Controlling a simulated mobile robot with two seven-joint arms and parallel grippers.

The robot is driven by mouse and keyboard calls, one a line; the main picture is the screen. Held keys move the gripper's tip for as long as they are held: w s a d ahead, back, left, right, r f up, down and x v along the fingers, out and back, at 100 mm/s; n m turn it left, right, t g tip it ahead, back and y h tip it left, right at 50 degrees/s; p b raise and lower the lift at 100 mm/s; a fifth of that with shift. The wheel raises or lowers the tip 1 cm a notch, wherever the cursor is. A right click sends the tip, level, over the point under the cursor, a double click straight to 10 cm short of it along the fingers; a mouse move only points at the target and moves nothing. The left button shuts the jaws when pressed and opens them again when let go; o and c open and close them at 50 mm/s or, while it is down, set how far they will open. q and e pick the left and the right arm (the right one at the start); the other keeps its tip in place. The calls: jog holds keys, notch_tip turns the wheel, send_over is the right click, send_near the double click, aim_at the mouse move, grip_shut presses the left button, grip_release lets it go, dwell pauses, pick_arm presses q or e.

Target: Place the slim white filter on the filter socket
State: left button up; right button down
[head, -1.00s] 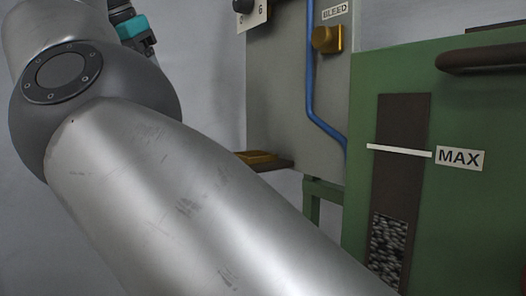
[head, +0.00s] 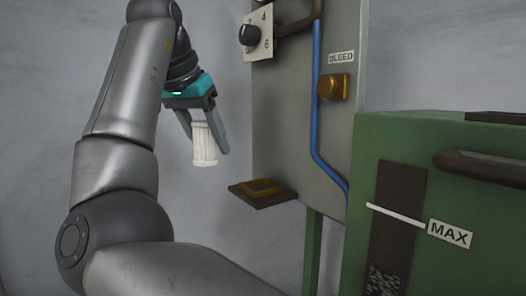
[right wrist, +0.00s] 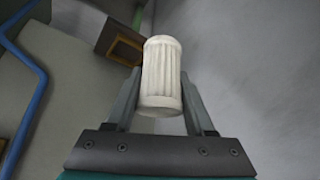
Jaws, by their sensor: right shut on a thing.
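My right gripper (head: 206,134) is shut on the slim white filter (head: 205,150), a ribbed white cylinder hanging upright below the fingers. The right wrist view also shows the filter (right wrist: 160,80) between the two fingers. The filter socket appears to be the dark square plate with a brass-coloured square rim (head: 262,188), sticking out from the grey panel. The filter is in the air to the left of the socket and above it, apart from it. The socket shows behind the filter in the right wrist view (right wrist: 122,46). My left gripper is in neither view.
The grey panel (head: 285,125) carries a black dial knob (head: 249,35), a brass BLEED block (head: 333,87) and a blue pipe (head: 316,110). A green tank (head: 400,145) with a MAX mark stands at the right. Open air lies between filter and socket.

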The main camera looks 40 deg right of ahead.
jog(key=p, duration=0.2)
send_near(266, 179)
jog(key=w+d+r, duration=0.2)
jog(key=f, duration=0.3)
jog(key=shift+s+d, duration=0.15)
jog(key=shift+d, duration=0.2)
notch_tip(266, 179, down, 3)
jog(key=shift+f+p, duration=0.2)
jog(key=shift+p, duration=0.15)
jog(key=shift+d+f+p, duration=0.2)
jog(key=shift+f+p, duration=0.1)
jog(key=shift+f, duration=0.05)
jog(key=shift+f, duration=0.1)
